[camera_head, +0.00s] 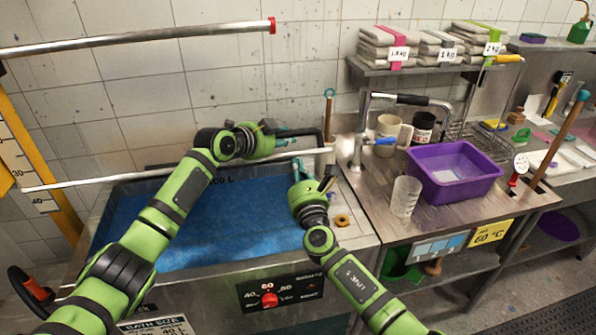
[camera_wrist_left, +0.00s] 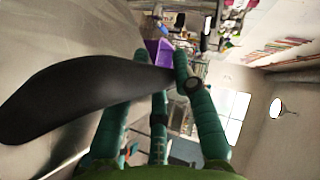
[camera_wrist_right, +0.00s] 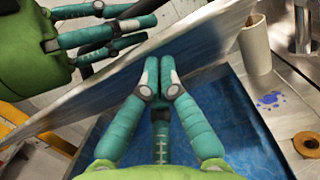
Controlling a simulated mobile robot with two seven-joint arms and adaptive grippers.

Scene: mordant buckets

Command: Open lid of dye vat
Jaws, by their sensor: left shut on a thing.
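The dye vat (camera_head: 330,225) is a steel tub with blue dye (camera_head: 240,215) in it. Its metal lid (camera_head: 150,176) is raised and seen nearly edge-on across the back of the tub; it also shows as a tilted plate in the right wrist view (camera_wrist_right: 100,105). My left gripper (camera_head: 298,133) is beyond the lid's edge, shut on the dark lid handle (camera_wrist_left: 80,92). My right gripper (camera_head: 300,168) is over the dye, its fingertips (camera_wrist_right: 160,66) together and empty, close to the lid's underside; I cannot tell whether they touch it.
A grey cylinder (camera_wrist_right: 255,45) and a tape-like ring (camera_head: 342,220) are by the vat's right rim. The counter to the right holds a purple basin (camera_head: 470,190), a clear beaker (camera_head: 404,197) and mugs. A metal rail (camera_head: 140,38) crosses the wall above.

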